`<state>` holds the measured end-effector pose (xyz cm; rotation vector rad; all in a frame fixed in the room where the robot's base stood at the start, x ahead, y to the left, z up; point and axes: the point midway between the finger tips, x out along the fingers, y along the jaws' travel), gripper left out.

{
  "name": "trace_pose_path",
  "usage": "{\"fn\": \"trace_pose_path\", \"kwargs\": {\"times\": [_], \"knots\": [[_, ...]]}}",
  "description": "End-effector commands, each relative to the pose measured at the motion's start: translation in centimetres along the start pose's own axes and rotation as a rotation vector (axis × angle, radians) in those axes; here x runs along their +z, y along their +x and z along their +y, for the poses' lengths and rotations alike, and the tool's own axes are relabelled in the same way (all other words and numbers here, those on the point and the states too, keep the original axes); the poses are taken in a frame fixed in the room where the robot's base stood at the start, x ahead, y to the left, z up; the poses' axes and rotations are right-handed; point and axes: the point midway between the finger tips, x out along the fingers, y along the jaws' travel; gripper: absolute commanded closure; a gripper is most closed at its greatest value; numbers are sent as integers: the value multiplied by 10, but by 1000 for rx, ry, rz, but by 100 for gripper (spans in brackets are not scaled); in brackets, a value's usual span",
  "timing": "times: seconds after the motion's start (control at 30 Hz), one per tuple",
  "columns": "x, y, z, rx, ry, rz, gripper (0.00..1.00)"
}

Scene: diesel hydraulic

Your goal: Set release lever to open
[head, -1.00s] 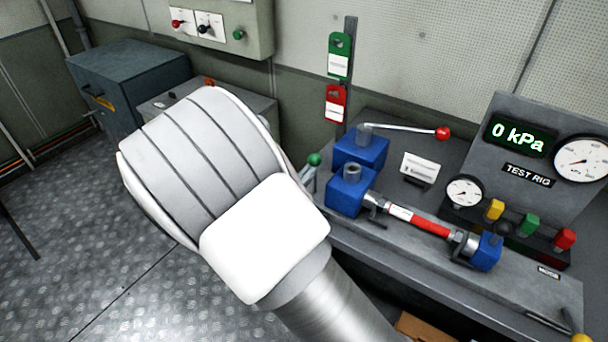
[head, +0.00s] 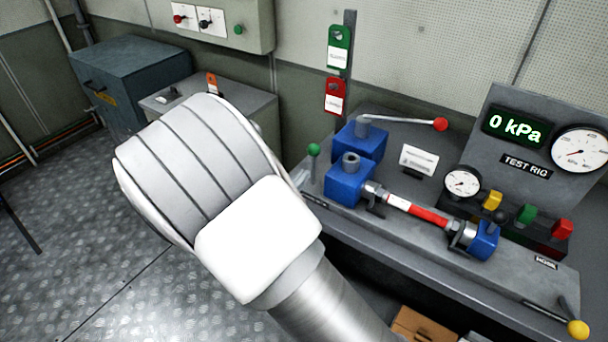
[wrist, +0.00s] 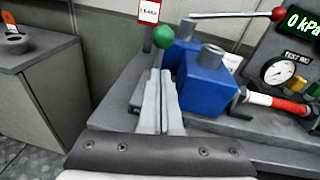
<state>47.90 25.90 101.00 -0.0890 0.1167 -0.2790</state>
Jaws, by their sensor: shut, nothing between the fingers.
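A lever with a green ball knob (head: 313,150) stands upright at the left end of the bench, beside the blue blocks. I take it to be the release lever; no readable label confirms this. The green knob also shows in the wrist view (wrist: 163,37). My gripper (wrist: 163,75) is shut and empty, its grey fingers pointing toward the lever just below the knob. The fingers cover most of the lever's stem, so I cannot tell whether they touch it. In the head view my arm hides the gripper.
Blue blocks (head: 347,184) and a red-banded cylinder (head: 427,214) lie right of the lever. A long handle with a red knob (head: 440,124) is behind. A yellow-knobbed lever (head: 578,329) is at the front right. A grey cabinet (wrist: 45,100) stands left.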

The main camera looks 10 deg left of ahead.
Motion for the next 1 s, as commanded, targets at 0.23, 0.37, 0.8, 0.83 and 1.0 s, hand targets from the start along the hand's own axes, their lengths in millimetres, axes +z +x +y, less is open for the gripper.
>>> {"fn": "trace_pose_path", "kwargs": {"times": [0.23, 0.37, 0.8, 0.83, 1.0], "knots": [[1, -50, 3, 5, 1, 2, 100], [4, -76, 2, 4, -1, 2, 100], [7, -102, 0, -2, 2, 2, 100], [7, -100, -2, -8, 7, 5, 100], [21, -80, -40, -142, 123, 75, 100]]}}
